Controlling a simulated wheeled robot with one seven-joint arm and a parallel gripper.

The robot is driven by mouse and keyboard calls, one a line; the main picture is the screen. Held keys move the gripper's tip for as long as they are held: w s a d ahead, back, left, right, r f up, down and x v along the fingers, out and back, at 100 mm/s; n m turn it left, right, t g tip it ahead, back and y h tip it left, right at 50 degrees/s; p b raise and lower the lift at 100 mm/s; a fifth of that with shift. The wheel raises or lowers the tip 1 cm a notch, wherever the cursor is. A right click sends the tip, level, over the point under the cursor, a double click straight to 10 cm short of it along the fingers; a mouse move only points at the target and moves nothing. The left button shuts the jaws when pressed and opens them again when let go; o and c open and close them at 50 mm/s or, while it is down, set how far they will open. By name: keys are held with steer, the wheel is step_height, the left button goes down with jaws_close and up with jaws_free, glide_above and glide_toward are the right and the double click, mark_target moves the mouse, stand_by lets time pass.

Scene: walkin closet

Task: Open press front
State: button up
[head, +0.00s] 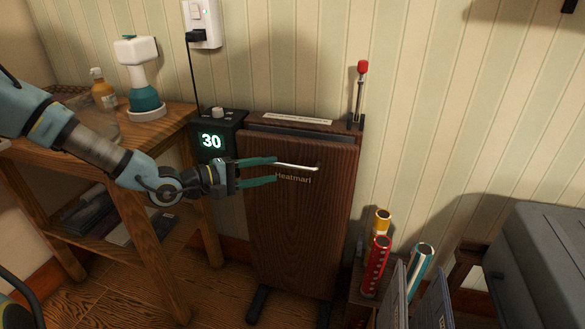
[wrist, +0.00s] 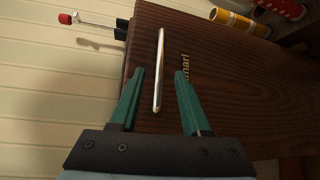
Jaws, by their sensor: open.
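The press is an upright dark wood cabinet with a front panel (head: 300,235) marked "Heatmarl". A thin silver handle (head: 297,167) runs across the upper part of the front. The front looks closed, standing upright against the body. My gripper (head: 276,170) is open at the left end of the handle, its teal fingers pointing right. In the wrist view the handle (wrist: 159,70) lies between the two open fingers (wrist: 158,85), apart from both. Whether the fingertips touch the panel (wrist: 215,105) cannot be told.
A control box (head: 211,139) reading 30 stands left of the press. A wooden side table (head: 165,121) holds a spray bottle (head: 104,92) and a teal-based steamer (head: 143,85). A red-tipped lever (head: 361,90) rises at the top right. Several rolls (head: 376,265) and a grey bin (head: 545,250) stand right.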

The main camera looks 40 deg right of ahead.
mark_target(288, 167)
steer(key=x, duration=0.7)
steer(key=shift+d, duration=0.15)
steer(key=shift+c, duration=0.2)
jaws_close()
steer(key=shift+f, duration=0.1)
stand_by(0.9)
